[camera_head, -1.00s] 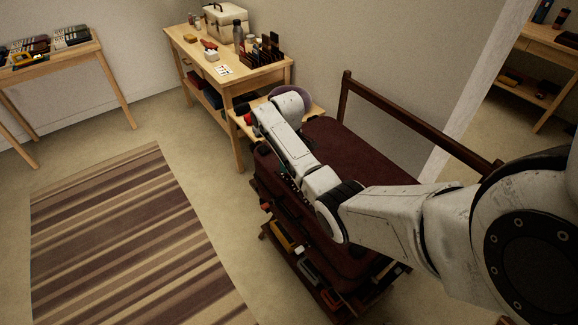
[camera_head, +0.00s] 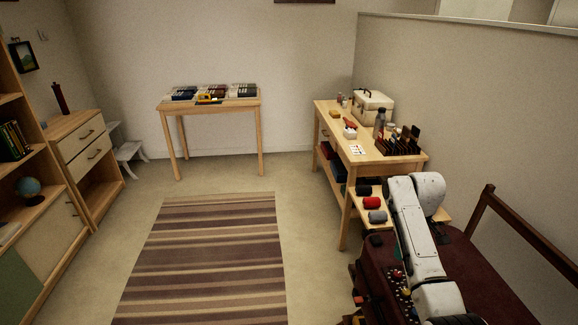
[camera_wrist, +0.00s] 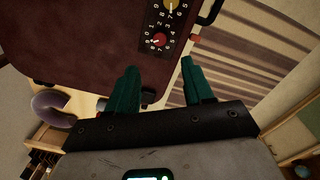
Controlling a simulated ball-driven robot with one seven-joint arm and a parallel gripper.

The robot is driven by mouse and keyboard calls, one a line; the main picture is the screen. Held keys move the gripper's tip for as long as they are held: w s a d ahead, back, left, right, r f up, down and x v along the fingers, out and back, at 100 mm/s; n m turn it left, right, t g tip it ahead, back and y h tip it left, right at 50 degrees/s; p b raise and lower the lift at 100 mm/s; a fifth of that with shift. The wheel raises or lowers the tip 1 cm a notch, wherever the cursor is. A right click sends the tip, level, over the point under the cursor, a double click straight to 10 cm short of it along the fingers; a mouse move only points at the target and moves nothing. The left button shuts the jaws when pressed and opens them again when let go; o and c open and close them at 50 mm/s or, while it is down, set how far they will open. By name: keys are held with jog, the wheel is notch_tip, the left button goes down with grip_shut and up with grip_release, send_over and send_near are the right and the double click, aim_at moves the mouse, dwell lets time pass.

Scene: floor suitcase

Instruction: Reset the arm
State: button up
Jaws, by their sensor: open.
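My gripper (camera_wrist: 160,84) is open in the wrist view, with its two green fingers apart and nothing between them. A dark red suitcase (camera_wrist: 80,45) fills the upper left of that view, beyond the fingertips. Its dial panel (camera_wrist: 165,28), with a yellow and a red knob, lies just past the fingers. In the head view the suitcase (camera_head: 485,272) is at the lower right, partly behind my white arm. My arm reaches up over it and bends at the top.
A wooden workbench (camera_head: 372,158) with a case, bottle and tools stands behind the suitcase. Red and grey rolls lie on its lower shelf (camera_head: 357,202). A table with books (camera_head: 210,103) is at the back. A striped rug (camera_head: 215,250) and open floor lie left of the suitcase.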

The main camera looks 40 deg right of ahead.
jog(key=s+a+f, duration=0.1)
jog(key=a+f, duration=0.3)
jog(key=a, duration=0.8)
jog(key=s+a+f, duration=0.2)
jog(key=a+f, duration=0.3)
jog(key=a, duration=0.7)
jog(key=s+a+r+t, duration=0.1)
jog(key=s+a+r, duration=0.1)
jog(key=s+a, duration=0.8)
jog(key=s, duration=0.4)
jog(key=shift+s+a+r, duration=0.3)
jog(key=shift+a+r, duration=0.05)
jog(key=shift+a, duration=0.05)
